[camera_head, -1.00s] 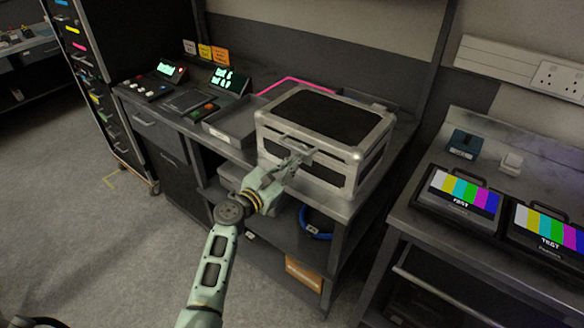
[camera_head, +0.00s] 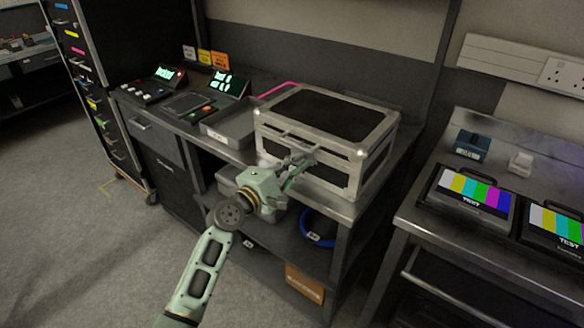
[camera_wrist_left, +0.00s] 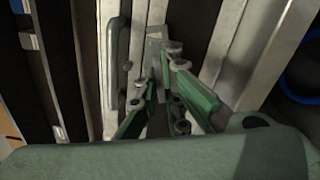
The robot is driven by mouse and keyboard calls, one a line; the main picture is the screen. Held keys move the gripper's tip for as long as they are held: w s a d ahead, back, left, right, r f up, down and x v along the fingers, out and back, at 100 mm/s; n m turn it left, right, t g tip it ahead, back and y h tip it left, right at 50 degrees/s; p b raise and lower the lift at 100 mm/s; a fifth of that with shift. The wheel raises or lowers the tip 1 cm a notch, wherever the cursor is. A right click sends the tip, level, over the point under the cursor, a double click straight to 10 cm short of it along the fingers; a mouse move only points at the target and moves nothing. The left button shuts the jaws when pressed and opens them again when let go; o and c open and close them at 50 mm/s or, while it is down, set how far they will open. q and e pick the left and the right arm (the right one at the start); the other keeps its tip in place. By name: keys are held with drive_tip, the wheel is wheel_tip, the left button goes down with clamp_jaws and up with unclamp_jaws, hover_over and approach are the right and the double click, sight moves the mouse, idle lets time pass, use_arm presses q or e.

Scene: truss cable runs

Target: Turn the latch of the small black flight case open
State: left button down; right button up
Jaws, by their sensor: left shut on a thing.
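The small black flight case (camera_head: 330,113) has black panels and silver metal edges. It stands closed on the bench top. My left gripper (camera_head: 308,158) is at the front face of the case, just under the lid edge. In the left wrist view the gripper (camera_wrist_left: 158,62) has its fingers at a small grey metal latch plate (camera_wrist_left: 154,48) and is shut on it. The fingers hide part of the latch, so its exact turn is hard to tell. A grey handle (camera_wrist_left: 118,62) runs beside the latch. My right gripper is not in view.
A grey tray (camera_head: 226,130) sits left of the case, near control boxes with lit screens (camera_head: 228,84). A blue cable coil (camera_head: 318,232) lies on the shelf below. Test monitors (camera_head: 470,196) stand on the right bench. Floor at left is clear.

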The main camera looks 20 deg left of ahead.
use_arm(q)
drive_tip(key=shift+a+r+m+b, duration=0.15)
drive_tip(key=shift+m+b, duration=0.4)
drive_tip(key=shift+m, duration=0.95)
drive_tip(key=shift+r, duration=0.1)
drive_tip(key=c, duration=1.9)
unclamp_jaws()
drive_tip(key=shift+f, duration=0.2)
drive_tip(key=shift+w, duration=0.1)
drive_tip(key=shift+s+f, duration=0.15)
drive_tip(key=shift+s, duration=0.25)
drive_tip(key=v, duration=1.1)
drive_tip(key=shift+s, duration=0.1)
